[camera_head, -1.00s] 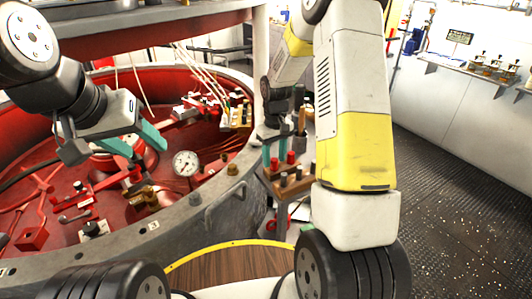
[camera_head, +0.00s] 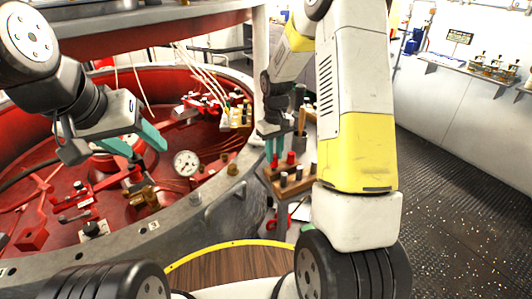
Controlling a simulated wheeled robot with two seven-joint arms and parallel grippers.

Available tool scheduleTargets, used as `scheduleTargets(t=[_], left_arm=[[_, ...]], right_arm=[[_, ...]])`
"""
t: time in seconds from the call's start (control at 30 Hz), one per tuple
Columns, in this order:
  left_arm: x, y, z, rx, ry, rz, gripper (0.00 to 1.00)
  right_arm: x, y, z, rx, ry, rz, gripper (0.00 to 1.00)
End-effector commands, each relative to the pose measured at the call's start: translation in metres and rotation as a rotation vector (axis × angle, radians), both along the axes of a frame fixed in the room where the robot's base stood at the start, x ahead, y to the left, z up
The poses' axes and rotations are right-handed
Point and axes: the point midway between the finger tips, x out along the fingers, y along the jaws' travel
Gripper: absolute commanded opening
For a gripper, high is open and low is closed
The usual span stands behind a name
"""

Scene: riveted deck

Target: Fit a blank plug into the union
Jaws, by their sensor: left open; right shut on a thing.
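A wooden rack (camera_head: 292,187) stands to the right of the round red pit and holds several small plugs, some red-topped and some dark. My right gripper (camera_head: 274,152) points down over the rack's left end and is shut on a red-topped plug (camera_head: 274,161). The plug still appears to be at the rack; whether it is lifted clear cannot be told.
A pressure gauge (camera_head: 186,163) stands in the pit beside red pipework and a valve (camera_head: 78,195). The grey pit rim (camera_head: 200,215) curves in front. A small rack of tools (camera_head: 235,115) sits at the far rim.

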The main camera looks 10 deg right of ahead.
Motion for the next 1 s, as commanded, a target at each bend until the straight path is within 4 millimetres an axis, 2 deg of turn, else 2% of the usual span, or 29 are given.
scheduleTargets(t=[0.7,1.0], left_arm=[[0.000,0.000,0.000,0.000,0.000,0.000,0.53],[0.000,0.000,0.000,0.000,0.000,0.000,0.53]], right_arm=[[0.000,0.000,0.025,0.000,-0.001,0.000,0.00],[0.000,0.000,0.030,0.000,0.000,0.000,0.00]])
